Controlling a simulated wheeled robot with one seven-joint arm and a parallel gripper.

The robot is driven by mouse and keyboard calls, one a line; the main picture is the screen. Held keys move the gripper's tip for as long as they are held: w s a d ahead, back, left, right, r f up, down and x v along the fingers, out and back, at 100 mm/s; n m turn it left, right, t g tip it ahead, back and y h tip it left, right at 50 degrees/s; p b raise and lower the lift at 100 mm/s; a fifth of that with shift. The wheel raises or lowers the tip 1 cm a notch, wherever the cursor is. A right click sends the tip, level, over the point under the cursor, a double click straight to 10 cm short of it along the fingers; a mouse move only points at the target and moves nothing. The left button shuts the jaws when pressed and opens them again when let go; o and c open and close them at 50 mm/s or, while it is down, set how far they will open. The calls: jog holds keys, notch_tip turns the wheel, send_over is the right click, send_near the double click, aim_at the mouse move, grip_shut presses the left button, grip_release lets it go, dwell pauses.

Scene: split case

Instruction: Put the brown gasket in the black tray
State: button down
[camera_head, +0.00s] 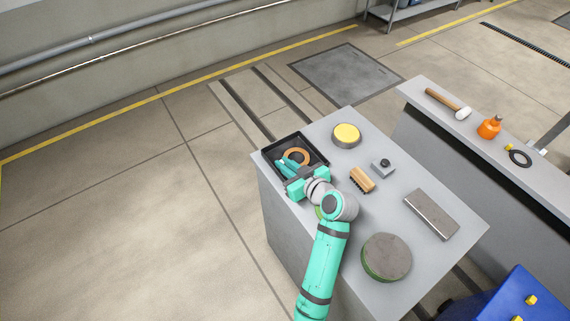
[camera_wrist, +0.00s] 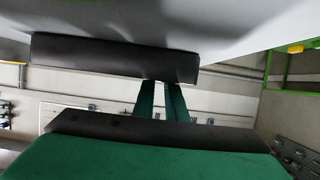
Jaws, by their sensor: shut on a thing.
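The brown gasket (camera_head: 308,157) is an orange-brown ring in the head view. It appears inside the outline of the black tray (camera_head: 281,147), at the far left corner of the grey table. My gripper (camera_head: 287,163) is over the tray, with its teal fingers at the ring's left side. It is shut on the gasket. I cannot tell whether the ring touches the tray floor. My wrist hides the tray's near side. In the wrist view the two fingers (camera_wrist: 162,98) show close together, but the gasket does not show.
On the grey table (camera_head: 335,258) are a yellow-topped round tin (camera_head: 346,134), a brush (camera_head: 362,179), a small grey block with a black knob (camera_head: 383,168), a grey bar (camera_head: 431,213) and a large round disc (camera_head: 386,256). A bench with a mallet (camera_head: 447,103) stands right.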

jog(key=c, duration=2.1)
grip_release()
jog(key=shift+f, duration=0.1)
jog(key=shift+r, duration=0.2)
jog(key=v, duration=1.2)
jog(key=shift+d, duration=0.1)
jog(key=shift+w, duration=0.1)
